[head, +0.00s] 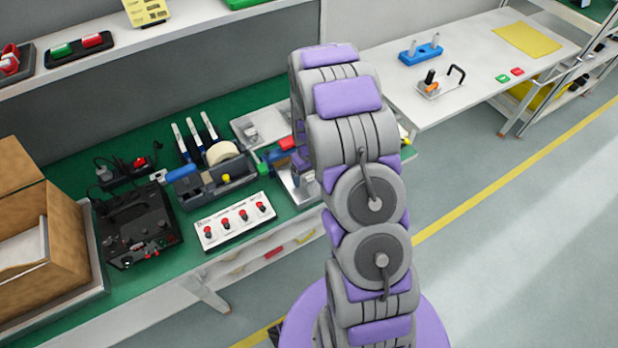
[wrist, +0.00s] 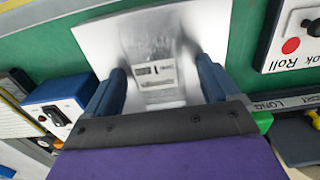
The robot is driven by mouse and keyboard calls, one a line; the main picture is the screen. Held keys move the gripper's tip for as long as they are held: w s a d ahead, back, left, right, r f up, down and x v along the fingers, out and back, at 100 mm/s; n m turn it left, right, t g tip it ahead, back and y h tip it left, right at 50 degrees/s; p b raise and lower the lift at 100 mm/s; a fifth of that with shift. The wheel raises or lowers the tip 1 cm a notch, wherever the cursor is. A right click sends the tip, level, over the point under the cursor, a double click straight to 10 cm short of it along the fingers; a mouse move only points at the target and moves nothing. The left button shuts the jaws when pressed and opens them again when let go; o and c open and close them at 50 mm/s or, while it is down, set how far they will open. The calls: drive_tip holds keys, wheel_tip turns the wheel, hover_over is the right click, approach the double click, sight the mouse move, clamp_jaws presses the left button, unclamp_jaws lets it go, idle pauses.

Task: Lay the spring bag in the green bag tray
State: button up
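My gripper (wrist: 160,72) is open in the wrist view, with its two dark blue fingers apart. Between and beyond them is a shiny silver-white plate (wrist: 105,38) on the green surface. A small pale rectangle with dark marks (wrist: 156,72), possibly the spring bag, lies in the plate's middle; I cannot tell for sure. I see no contact between fingers and rectangle. In the head view the plate (head: 296,190) shows in part beside my arm, which hides much of that area. I cannot make out the green bag tray with certainty.
On the green bench stand a white panel with red knobs (head: 235,220), a grey holder with a tape roll (head: 222,153), a black device (head: 135,228) and a cardboard box (head: 45,240). A white table (head: 460,110) stands to the right, with open floor before it.

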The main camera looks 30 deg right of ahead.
drive_tip(key=shift+d, duration=0.25)
drive_tip(key=c, duration=0.6)
drive_tip(key=shift+a, duration=0.1)
drive_tip(key=c, duration=0.5)
